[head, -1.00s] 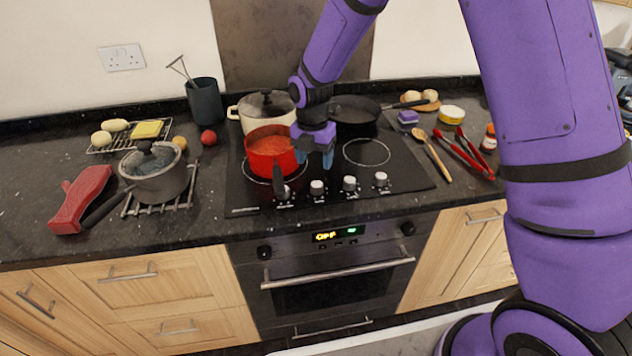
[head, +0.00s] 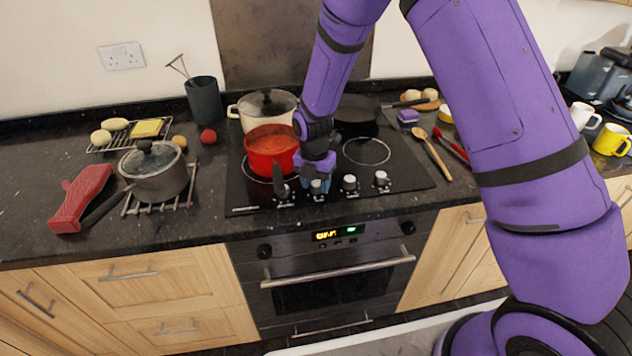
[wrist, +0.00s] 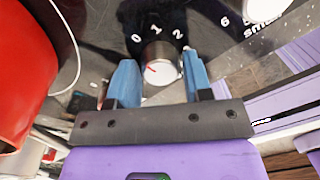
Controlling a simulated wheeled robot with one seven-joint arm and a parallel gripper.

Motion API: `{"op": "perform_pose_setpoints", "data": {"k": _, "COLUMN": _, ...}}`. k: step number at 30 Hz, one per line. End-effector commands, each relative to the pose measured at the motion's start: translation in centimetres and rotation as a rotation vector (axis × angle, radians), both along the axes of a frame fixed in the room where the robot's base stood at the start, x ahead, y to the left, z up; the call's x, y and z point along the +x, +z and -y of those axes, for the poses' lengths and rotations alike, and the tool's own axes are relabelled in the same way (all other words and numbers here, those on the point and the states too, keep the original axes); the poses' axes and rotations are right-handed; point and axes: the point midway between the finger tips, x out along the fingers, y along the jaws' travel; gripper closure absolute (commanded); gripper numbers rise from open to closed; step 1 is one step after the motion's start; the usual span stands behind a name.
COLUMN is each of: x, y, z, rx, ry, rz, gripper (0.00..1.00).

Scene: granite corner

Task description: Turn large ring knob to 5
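The hob's front row of white knobs shows in the head view: one (head: 284,196) at the left and two at the right, at the middle right (head: 349,184) and far right (head: 382,178). My gripper (head: 318,187) points down over the second knob from the left, largely hiding it. In the wrist view that knob (wrist: 161,72) is white with a red mark toward its upper left. The blue fingertips of my gripper (wrist: 159,78) stand apart on either side of it, with narrow gaps. Which knob is the large ring's I cannot tell.
A red pot (head: 270,152) stands close left of my gripper, its dark handle reaching over the leftmost knob. A cream pot (head: 264,106) and dark pan (head: 355,112) are behind. The right ring (head: 367,151) is bare. A grey saucepan (head: 158,178) stands at left.

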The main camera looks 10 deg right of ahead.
Motion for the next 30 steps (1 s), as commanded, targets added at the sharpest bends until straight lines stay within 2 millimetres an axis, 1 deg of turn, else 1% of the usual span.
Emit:
{"op": "perform_pose_setpoints", "data": {"k": 1, "x": 0.00, "y": 0.01, "z": 0.00, "rx": 0.000, "ry": 0.000, "rz": 0.000, "gripper": 0.65}}
{"op": "perform_pose_setpoints", "data": {"k": 2, "x": 0.01, "y": 0.01, "z": 0.01, "rx": 0.000, "ry": 0.000, "rz": 0.000, "gripper": 0.72}}
{"op": "perform_pose_setpoints", "data": {"k": 3, "x": 0.01, "y": 0.02, "z": 0.00, "rx": 0.000, "ry": 0.000, "rz": 0.000, "gripper": 0.81}}
{"op": "perform_pose_setpoints", "data": {"k": 4, "x": 0.01, "y": 0.02, "z": 0.00, "rx": 0.000, "ry": 0.000, "rz": 0.000, "gripper": 0.87}}
{"op": "perform_pose_setpoints", "data": {"k": 11, "x": 0.02, "y": 0.03, "z": 0.01, "rx": 0.000, "ry": -0.011, "rz": 0.000, "gripper": 0.87}}
{"op": "perform_pose_setpoints", "data": {"k": 17, "x": 0.07, "y": 0.05, "z": 0.06, "rx": 0.000, "ry": -0.079, "rz": 0.000, "gripper": 0.87}}
{"op": "perform_pose_setpoints", "data": {"k": 23, "x": 0.10, "y": 0.06, "z": 0.01, "rx": 0.001, "ry": -0.217, "rz": 0.000, "gripper": 0.87}}
{"op": "perform_pose_setpoints", "data": {"k": 30, "x": 0.18, "y": 0.07, "z": 0.01, "rx": 0.001, "ry": -0.441, "rz": 0.001, "gripper": 0.87}}
